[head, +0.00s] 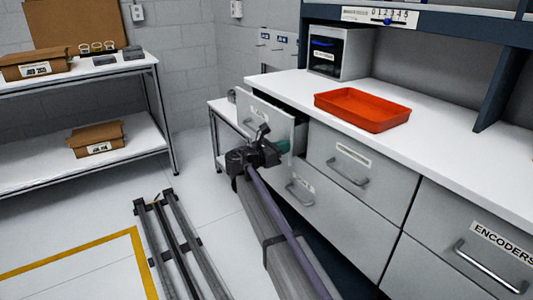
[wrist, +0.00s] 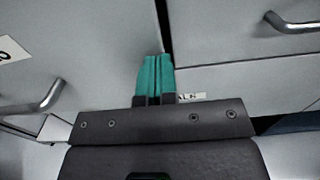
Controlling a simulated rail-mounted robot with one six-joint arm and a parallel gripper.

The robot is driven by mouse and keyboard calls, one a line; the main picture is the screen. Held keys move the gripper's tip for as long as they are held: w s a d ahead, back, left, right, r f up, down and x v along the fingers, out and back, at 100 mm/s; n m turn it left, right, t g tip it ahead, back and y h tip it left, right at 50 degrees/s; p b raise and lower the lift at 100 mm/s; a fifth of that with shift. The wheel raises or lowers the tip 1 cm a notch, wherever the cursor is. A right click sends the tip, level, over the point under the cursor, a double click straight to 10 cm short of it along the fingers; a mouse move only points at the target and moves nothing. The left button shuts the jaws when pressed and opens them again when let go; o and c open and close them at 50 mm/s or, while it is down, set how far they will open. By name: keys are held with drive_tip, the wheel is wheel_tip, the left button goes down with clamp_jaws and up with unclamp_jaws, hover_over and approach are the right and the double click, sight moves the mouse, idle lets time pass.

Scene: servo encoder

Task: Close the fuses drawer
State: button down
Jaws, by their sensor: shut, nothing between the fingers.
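A grey drawer (head: 268,117) at the far left end of the counter's top row is pulled out, with its dark inside showing behind the front. Its label is not readable in the head view. My gripper (head: 284,147) is at the right part of this drawer's front, with its teal fingers together and empty. In the wrist view, the fingers (wrist: 153,62) point at the drawer front (wrist: 85,60) near its right edge. The drawer's handle (wrist: 42,98) and part of a white label (wrist: 10,48) show at left. I cannot tell whether the fingertips touch the front.
A shut drawer (head: 358,168) stands to the right, with the encoders drawer (head: 487,237) further right. Lower drawers (head: 335,217) are shut. A red tray (head: 362,108) lies on the white counter (head: 455,145). A low white shelf (head: 224,112) stands left of the cabinet.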

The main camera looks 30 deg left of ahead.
drive_tip(key=shift+x, duration=1.55)
